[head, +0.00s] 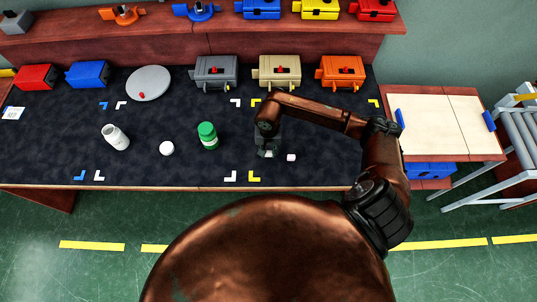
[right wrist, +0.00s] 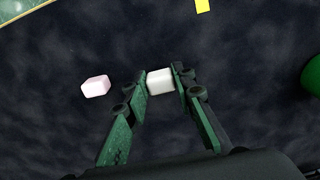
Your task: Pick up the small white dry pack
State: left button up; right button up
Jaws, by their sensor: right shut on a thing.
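The small white dry pack (right wrist: 160,82) is a little white block between the fingertips of my right gripper (right wrist: 160,84) in the right wrist view. The gripper is shut on it. In the head view my right gripper (head: 267,152) points down over the dark table mat, and the pack is mostly hidden by it. I cannot tell whether the pack touches the mat. A small pinkish-white block (right wrist: 95,86) lies apart to the left in the right wrist view. It also shows right of the gripper in the head view (head: 291,157). My left gripper is not in view.
Grey (head: 215,72), beige (head: 280,72) and orange (head: 341,72) boxes line the back. The mat's right part is clear.

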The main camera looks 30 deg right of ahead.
jog(key=s+a+r, duration=0.4)
jog(key=s+r, duration=0.6)
jog(key=s, duration=0.3)
jog(key=shift+s+r, duration=0.25)
jog(key=shift+r, duration=0.05)
